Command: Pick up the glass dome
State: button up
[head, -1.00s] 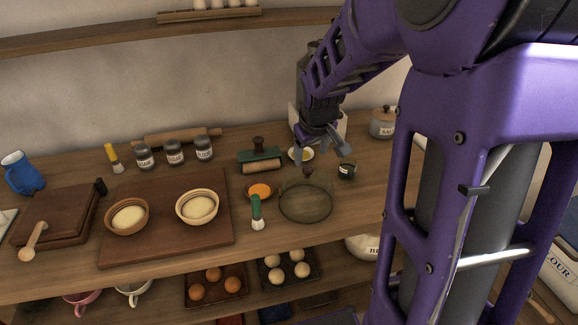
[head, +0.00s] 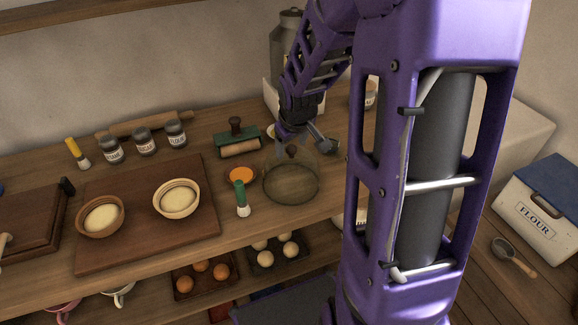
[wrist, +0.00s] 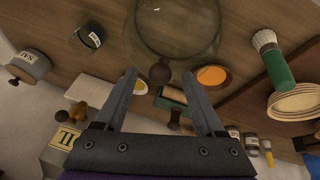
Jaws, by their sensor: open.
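The clear glass dome (head: 291,184) stands on the wooden counter with a dark round knob (head: 291,151) on top. My gripper (head: 303,145) is open and empty, just above and beside the dome's top. In the wrist view the fingertips (wrist: 160,77) point toward the glass dome (wrist: 180,28), and the knob (wrist: 160,73) shows between them. I cannot tell for sure whether the knob is within the fingers' depth. Part of the dome's far side is hard to see through the glass.
A green-handled brush (head: 241,198) and an orange bowl (head: 240,176) stand close left of the dome. A roller with a green frame (head: 239,139) is behind. A dark jar (wrist: 88,38) is near the dome. The counter's front edge is just before it.

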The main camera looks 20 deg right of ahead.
jog(key=shift+c, duration=0.2)
grip_shut()
jog(key=shift+r, duration=0.1)
dwell(1.0)
